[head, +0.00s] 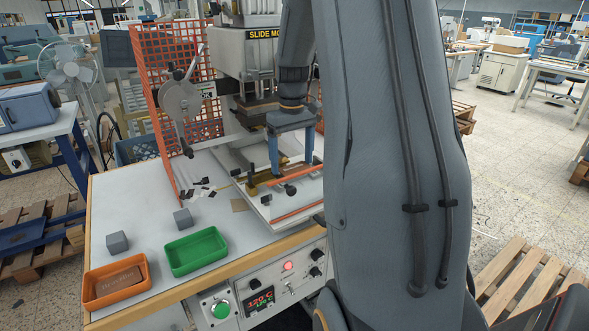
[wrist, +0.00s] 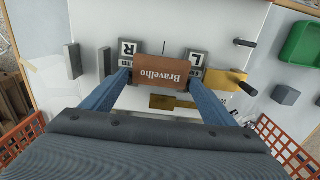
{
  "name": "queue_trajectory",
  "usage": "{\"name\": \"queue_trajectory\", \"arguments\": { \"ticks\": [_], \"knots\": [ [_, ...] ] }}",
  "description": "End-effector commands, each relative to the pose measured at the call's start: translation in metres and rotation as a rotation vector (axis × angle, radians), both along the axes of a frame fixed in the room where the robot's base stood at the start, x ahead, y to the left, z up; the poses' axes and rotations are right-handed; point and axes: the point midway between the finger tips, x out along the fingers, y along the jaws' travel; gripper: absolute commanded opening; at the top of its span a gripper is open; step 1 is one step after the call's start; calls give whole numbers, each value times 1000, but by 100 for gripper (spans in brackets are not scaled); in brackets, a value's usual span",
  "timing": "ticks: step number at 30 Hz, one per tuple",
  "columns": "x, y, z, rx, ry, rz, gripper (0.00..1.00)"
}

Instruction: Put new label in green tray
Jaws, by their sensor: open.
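A brown leather-like label (wrist: 167,72) stamped "Bravelho" lies on the press's work plate between my fingers in the wrist view. My gripper (wrist: 158,82) is open, with one blue finger at each end of the label; I cannot tell whether they touch it. In the head view my gripper (head: 291,166) points down over the press bed, and the label is hard to make out there. The green tray (head: 180,271) is empty on the table's front part; it also shows at the upper right of the wrist view (wrist: 286,52).
An orange tray (head: 100,303) holding brown labels stands left of the green tray. Grey blocks (head: 117,242) sit behind the trays. The press head (head: 248,62) rises behind my gripper, with a lever and orange mesh guard (head: 150,70) on the left.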

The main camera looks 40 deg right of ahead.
Motion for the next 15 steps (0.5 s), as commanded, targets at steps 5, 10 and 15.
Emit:
{"name": "queue_trajectory", "arguments": {
  "ticks": [5,10,15],
  "knots": [
    [0,0,0,0,0,0,80],
    [0,0,0,0,0,0,58],
    [0,0,0,0,0,0,45]
  ]
}}
